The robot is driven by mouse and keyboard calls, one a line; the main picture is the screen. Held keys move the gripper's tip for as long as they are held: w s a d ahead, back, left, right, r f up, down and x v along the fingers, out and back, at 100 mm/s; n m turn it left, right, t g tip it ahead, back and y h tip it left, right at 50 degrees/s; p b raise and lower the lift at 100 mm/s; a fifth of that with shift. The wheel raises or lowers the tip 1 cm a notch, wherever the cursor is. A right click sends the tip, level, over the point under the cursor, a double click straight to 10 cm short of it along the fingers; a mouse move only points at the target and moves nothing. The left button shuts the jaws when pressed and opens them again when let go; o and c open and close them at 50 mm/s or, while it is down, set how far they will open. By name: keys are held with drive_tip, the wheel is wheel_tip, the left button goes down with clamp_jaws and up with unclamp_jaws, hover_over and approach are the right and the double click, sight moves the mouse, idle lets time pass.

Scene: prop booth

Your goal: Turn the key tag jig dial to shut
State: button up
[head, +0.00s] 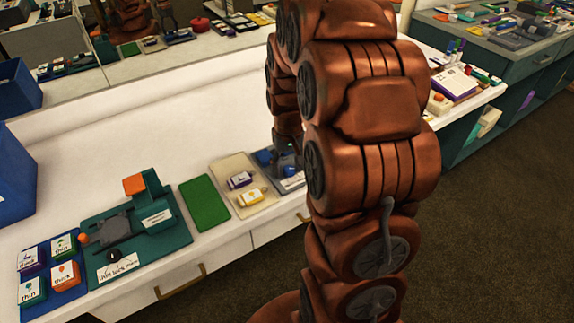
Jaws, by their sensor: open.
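A grey plate with blue blocks (264,157) and a small white label stands right of the beige tray; it may be the key tag jig. My gripper (287,158) is low over this plate, close to the blue parts. It is open, but my copper arm hides much of it. I cannot see whether it touches a dial. A teal device (170,238) to the left has an orange block on top, a grey plate and a small black dial (114,255) above a lettered label. I cannot tell for sure which device is the key tag jig.
A beige tray (224,165) holds a purple-and-white and a yellow-and-white piece. A green mat (204,213) lies beside it. A blue tray (72,299) with lettered blocks is at front left, blue bins (12,180) behind. The white counter (120,150) is clear behind.

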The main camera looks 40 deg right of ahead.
sight(288, 168)
wheel_tip(288, 168, up, 12)
idle(0.7)
drive_tip(key=shift+a, duration=0.1)
idle(0.3)
